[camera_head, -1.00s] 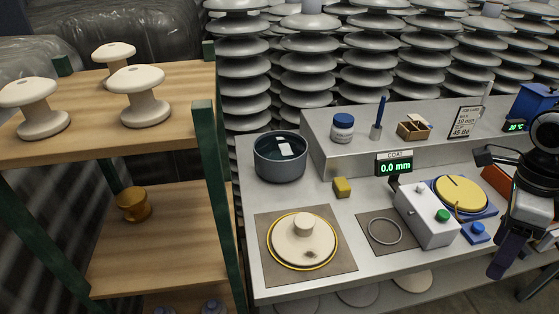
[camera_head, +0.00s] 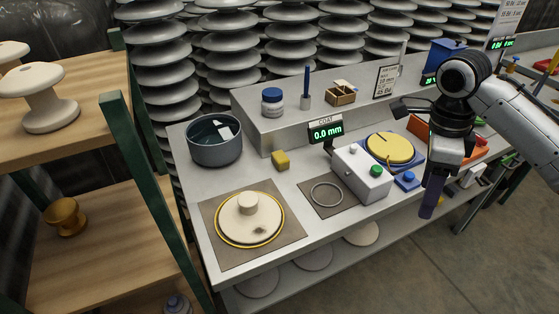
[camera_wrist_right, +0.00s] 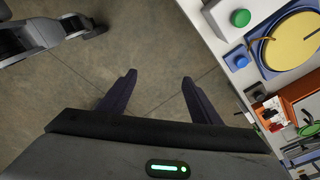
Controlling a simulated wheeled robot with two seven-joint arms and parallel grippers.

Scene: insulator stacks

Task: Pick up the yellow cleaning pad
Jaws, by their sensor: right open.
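The yellow cleaning pad (camera_head: 281,160) is a small yellow block lying on the grey bench top, between the dark round pot and the coating gauge box. My right gripper (camera_head: 428,208) hangs fingers-down at the bench's front right edge, well to the right of the pad and apart from it. In the right wrist view my right gripper (camera_wrist_right: 158,80) is open and empty, with bare floor between its two dark fingers. The pad does not show in the right wrist view. My left gripper is in neither view.
A water-filled pot (camera_head: 214,150) stands left of the pad. A cream disc (camera_head: 262,229) with a yellow rim lies in front. The white gauge box (camera_head: 361,174) and yellow round plate (camera_head: 390,148) lie between pad and gripper. A raised shelf (camera_head: 290,129) runs behind.

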